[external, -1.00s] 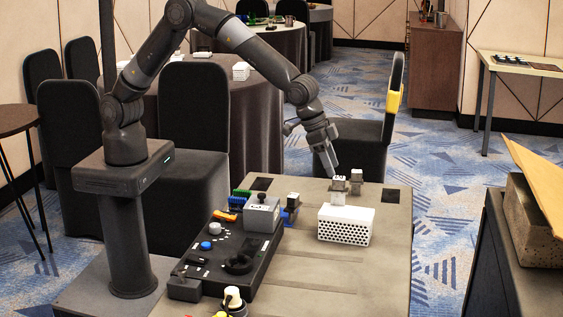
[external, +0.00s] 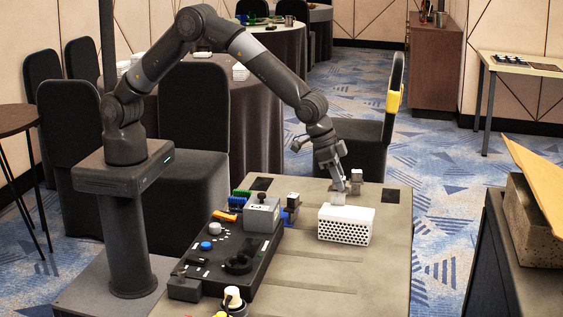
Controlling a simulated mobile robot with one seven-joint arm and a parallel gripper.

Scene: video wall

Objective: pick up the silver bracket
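A small silver piece (external: 338,198), which looks like the bracket, stands on the table just behind the white perforated box.
The white perforated box (external: 345,226) stands close in front of the silver pieces. A black control panel (external: 228,262) with knobs and a grey box (external: 262,213) is on the left. The grey table (external: 320,275) is clear at the front right.

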